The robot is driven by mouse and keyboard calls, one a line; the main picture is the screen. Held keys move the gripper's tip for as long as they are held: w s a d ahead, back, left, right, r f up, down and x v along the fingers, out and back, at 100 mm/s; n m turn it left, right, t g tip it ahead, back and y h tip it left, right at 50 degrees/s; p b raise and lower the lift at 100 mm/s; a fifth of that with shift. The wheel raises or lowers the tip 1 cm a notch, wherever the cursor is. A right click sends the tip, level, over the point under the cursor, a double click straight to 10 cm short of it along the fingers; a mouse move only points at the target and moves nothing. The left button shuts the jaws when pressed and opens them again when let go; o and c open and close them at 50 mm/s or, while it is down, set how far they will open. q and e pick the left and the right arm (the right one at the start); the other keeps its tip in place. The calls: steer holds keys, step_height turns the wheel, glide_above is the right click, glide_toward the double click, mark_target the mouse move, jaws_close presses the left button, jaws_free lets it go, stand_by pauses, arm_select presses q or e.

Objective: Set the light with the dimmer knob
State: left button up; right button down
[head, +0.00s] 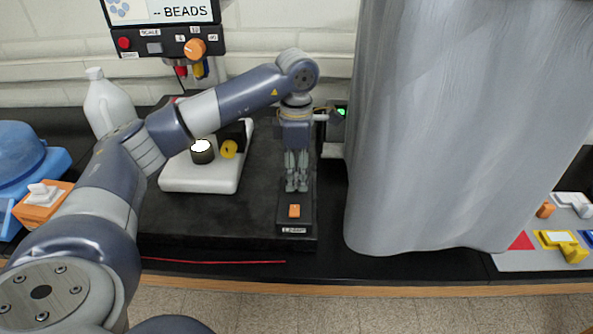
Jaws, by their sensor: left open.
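My left gripper (297,186) points down over a narrow black control box (294,224) with an orange switch (294,211) and a small label on its front. The fingers are open, above the box's rear part, and hide what is under them; I cannot tell whether they touch it. No knob is clearly seen there, so a dimmer knob may be hidden. A white-based device (200,177) left of the gripper carries a dark cylinder with a bright white top (202,147) and a yellow knob (229,149). My right gripper is out of view.
A large grey curtain-like sheet (440,130) hangs right of the gripper. A panel with an orange knob (195,48) is on the wall, a white jug (104,102) below left. A green light (341,112) glows behind the gripper. A red wire (215,262) lies in front.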

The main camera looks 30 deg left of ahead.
arm_select(q)
steer(key=shift+f, duration=0.55)
steer(key=c, duration=1.1)
steer(key=shift+f+n+b, duration=0.1)
steer(key=shift+n+b, duration=0.3)
steer(key=shift+n, duration=0.4)
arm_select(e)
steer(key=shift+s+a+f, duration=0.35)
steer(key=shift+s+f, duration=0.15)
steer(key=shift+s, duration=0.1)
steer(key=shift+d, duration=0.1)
